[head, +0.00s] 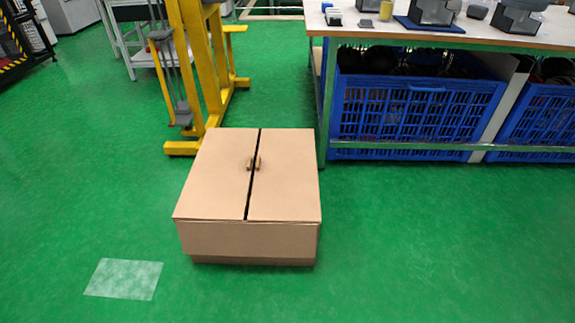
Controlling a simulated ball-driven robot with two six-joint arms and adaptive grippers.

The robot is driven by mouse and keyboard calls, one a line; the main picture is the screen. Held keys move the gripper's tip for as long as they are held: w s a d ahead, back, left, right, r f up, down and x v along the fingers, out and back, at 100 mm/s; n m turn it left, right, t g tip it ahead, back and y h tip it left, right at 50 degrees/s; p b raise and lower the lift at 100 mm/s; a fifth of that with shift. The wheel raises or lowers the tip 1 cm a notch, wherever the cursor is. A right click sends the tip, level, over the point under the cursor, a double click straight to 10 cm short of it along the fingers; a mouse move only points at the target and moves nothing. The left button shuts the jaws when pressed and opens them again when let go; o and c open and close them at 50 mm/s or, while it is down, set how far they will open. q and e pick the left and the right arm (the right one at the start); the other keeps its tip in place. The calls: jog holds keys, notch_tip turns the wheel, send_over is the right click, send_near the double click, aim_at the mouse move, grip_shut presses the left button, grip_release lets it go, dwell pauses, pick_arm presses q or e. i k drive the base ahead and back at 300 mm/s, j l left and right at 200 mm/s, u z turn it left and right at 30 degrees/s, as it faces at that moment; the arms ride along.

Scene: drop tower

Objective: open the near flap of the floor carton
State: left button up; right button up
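The brown floor carton (245,241) stands on the green floor in the middle of the head view. Its top is closed by two flat flaps, a left flap (216,180) and a right flap (288,184). A narrow dark gap runs between them, from the back edge to the front edge. Each flap has a small brown tab at this gap, a left tab (250,164) and a right tab (259,162). The flaps lie side by side in the picture, so I cannot tell which is the near one. Neither of my grippers is in view.
A yellow frame (200,60) stands close behind the carton's back left. A workbench (470,38) with blue crates (415,110) under it stands at the back right. A pale rectangular patch (124,279) lies on the floor at front left. Floor is clear in front and to both sides.

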aim_at(285, 188)
jog(key=i+j+u, duration=0.15)
jog(key=i, duration=0.25)
jog(key=i+j+u, duration=0.15)
jog(key=i, duration=0.3)
